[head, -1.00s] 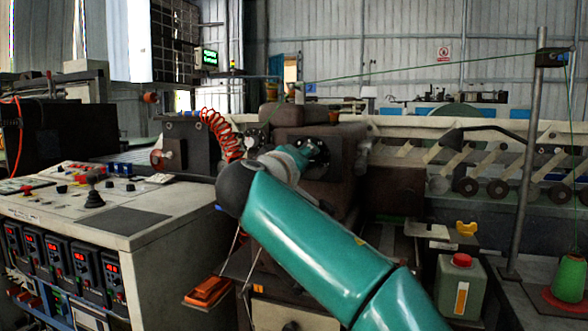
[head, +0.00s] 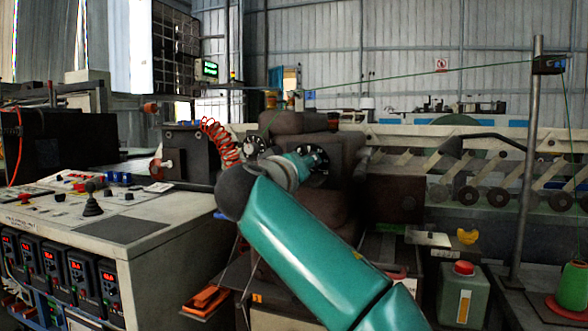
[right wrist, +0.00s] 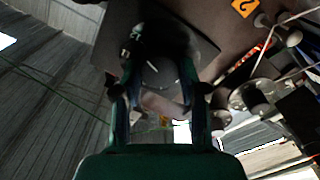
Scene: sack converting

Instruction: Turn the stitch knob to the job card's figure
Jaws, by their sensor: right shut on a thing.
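The stitch knob (right wrist: 156,72) is a dark round knob with a white pointer line, in the upper middle of the right wrist view. Pale figures show on the dark plate at its upper left, too blurred to read surely. My right gripper (right wrist: 159,84) is shut on the knob, one finger on each side. My left gripper is not in view. I cannot make out the job card.
A control console (head: 165,228) with levers and red displays stands at the left. A coiled red hose (head: 220,142) hangs near the arm. A green bottle (head: 461,295), a thread post (head: 527,160) and a green thread cone (head: 574,288) stand at the right.

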